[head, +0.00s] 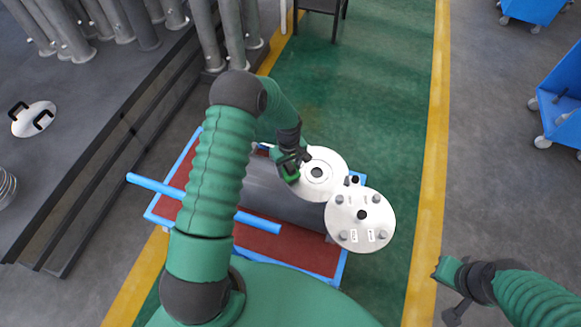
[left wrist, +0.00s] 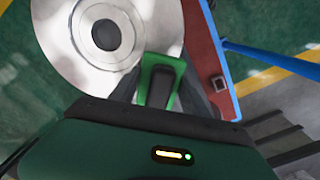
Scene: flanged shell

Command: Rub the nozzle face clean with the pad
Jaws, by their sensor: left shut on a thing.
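The nozzle face (head: 327,185) is a round silver disc with a dark central hole, at the end of the grey shell (head: 285,203). It fills the upper left of the left wrist view (left wrist: 140,30), with smeary marks on its shine. My left gripper (head: 291,160) is at the disc's left edge, shut on a green pad (head: 290,175). The pad also shows in the left wrist view (left wrist: 158,75), overlapping the disc's lower edge; I cannot tell if they touch. My right gripper (head: 450,287) is at the lower right, away from the shell; its jaw opening is unclear.
A bolted silver cover (head: 374,207) stands right beside the nozzle face. The shell lies on a red-topped, blue-framed cart (head: 312,257). A blue bar (head: 155,184) sticks out left. A dark bench (head: 90,130) is at the left; green floor (head: 385,80) is clear beyond.

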